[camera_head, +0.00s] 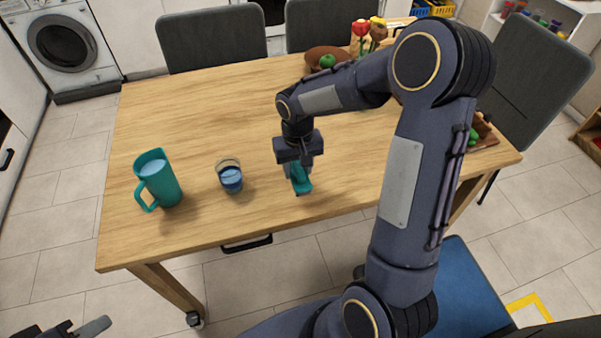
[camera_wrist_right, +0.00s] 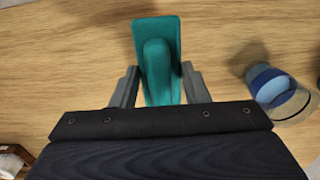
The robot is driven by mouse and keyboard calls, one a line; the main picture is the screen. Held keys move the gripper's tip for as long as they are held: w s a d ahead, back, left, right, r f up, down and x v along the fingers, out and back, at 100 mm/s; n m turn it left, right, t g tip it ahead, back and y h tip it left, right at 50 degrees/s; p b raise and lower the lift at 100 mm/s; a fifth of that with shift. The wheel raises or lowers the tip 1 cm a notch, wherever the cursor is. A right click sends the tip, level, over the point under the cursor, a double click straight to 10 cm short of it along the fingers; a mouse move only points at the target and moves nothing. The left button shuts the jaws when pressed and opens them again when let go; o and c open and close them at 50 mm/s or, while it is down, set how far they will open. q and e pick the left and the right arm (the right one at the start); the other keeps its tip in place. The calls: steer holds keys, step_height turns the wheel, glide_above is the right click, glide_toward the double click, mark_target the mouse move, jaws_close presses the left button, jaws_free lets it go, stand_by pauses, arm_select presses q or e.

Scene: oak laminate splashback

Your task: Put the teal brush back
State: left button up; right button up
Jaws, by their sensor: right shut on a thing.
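The teal brush (camera_head: 301,183) is at my right gripper (camera_head: 297,164), over the front middle of the wooden table. In the right wrist view the teal brush (camera_wrist_right: 156,55) lies between the two fingers of the right gripper (camera_wrist_right: 160,88), which is shut on it. I cannot tell whether the brush touches the tabletop. My left gripper (camera_head: 80,330) shows only in part at the lower left corner, away from the table, and its jaw opening is unclear.
A teal jug (camera_head: 160,183) and a glass of blue liquid (camera_head: 231,178) stand left of the brush on the table (camera_head: 200,110). Dark chairs (camera_head: 208,38) stand behind. The table's left half is mostly clear.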

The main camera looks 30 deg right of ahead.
steer(key=shift+w+d+f, duration=0.2)
steer(key=shift+d+f, duration=0.2)
steer(key=shift+f, duration=0.1)
steer(key=shift+w+d+f, duration=0.1)
steer(key=shift+f, duration=0.8)
steer(key=shift+w+d+f, duration=0.1)
steer(key=shift+f, duration=0.8)
steer(key=shift+f, duration=0.1)
steer(key=shift+f, duration=0.15)
steer(key=o, duration=1)
